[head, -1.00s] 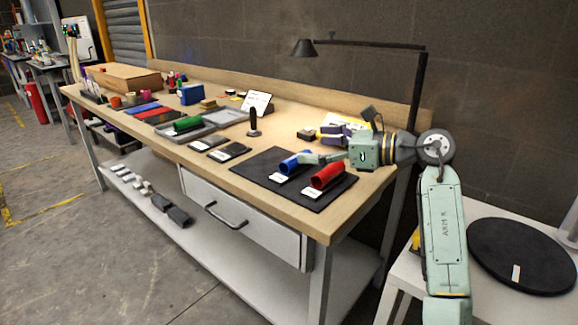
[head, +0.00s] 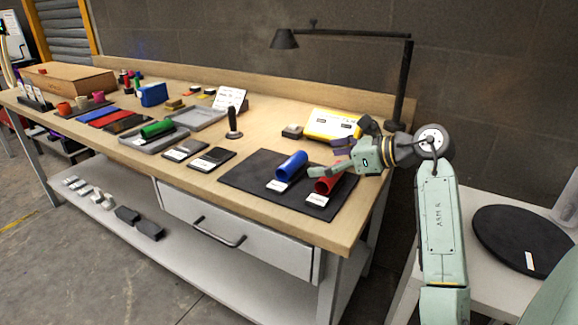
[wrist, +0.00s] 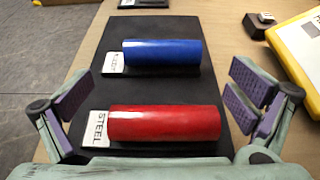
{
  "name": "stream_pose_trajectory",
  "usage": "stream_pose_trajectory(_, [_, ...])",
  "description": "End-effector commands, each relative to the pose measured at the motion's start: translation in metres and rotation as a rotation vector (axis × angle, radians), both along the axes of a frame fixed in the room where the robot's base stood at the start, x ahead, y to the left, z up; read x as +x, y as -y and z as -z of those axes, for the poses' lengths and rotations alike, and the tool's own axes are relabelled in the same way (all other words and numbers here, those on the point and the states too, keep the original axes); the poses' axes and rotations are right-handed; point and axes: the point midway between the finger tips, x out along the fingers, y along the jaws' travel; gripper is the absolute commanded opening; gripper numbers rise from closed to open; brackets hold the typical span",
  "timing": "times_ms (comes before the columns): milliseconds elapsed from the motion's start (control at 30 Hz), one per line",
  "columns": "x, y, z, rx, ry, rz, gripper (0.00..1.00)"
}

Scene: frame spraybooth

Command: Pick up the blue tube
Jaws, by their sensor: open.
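The blue tube (head: 291,166) lies on a black mat (head: 240,178) at the right end of the workbench, with a white label at its near end. In the wrist view the blue tube (wrist: 162,53) lies beyond a red tube (wrist: 165,123) labelled STEEL. My gripper (head: 328,160) is open, with purple-padded fingers spread wide. In the wrist view my gripper (wrist: 158,108) has a finger on either side of the red tube, and the blue tube is farther ahead. The gripper appears empty. In the head view it partly hides the red tube (head: 328,184).
A yellow case (head: 333,124) and a small dark block (head: 292,131) sit behind the mat. A black lamp (head: 405,85) stands at the back right. A grey tray with a green tube (head: 157,129) is farther left. Bare bench lies behind the mat.

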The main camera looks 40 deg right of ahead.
Motion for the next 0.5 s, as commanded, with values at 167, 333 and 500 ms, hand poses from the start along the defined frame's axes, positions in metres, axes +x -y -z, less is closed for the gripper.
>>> stream_pose_trajectory(167, [0.017, -0.008, 0.006, 0.000, 0.001, -0.002, 1.00])
stream_pose_trajectory(333, [0.033, -0.012, 0.008, 0.002, 0.001, -0.004, 1.00])
stream_pose_trajectory(500, [0.056, -0.020, 0.018, 0.002, 0.000, -0.004, 1.00])
